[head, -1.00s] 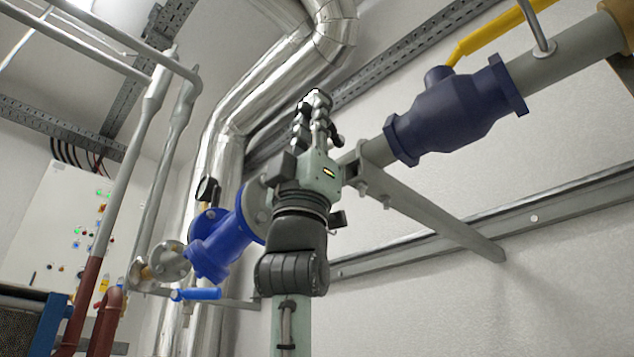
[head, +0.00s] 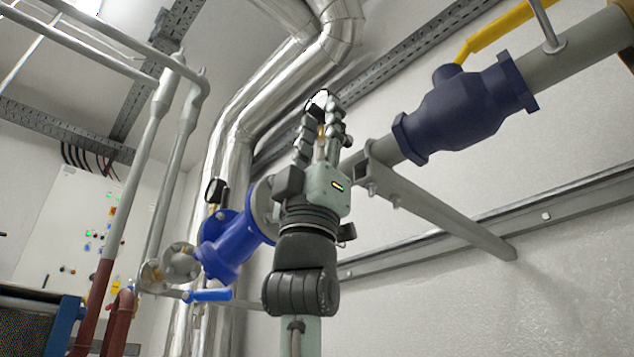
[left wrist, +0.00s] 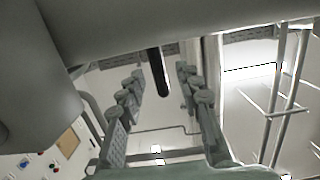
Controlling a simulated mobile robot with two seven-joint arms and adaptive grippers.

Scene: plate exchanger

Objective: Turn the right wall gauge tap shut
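My left gripper (head: 322,112) points up in front of the grey pipe in the head view. Its two fingers are apart. A round gauge (head: 319,99) with a pale face shows between and behind the fingertips. A small brass piece (head: 321,131) shows below it between the fingers; the tap itself is mostly hidden and I cannot make out its handle. In the left wrist view the open fingers (left wrist: 162,88) stand either side of a dark edge-on shape (left wrist: 159,72), probably the gauge. I cannot tell whether anything touches. My right gripper is not in view.
Another gauge (head: 215,191) stands left above a blue strainer (head: 232,245). A blue lever (head: 208,295) is below. A dark blue valve body (head: 466,108) with a yellow lever (head: 500,32) sits right on the grey pipe. A wall bracket (head: 440,212) slopes down beside my wrist.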

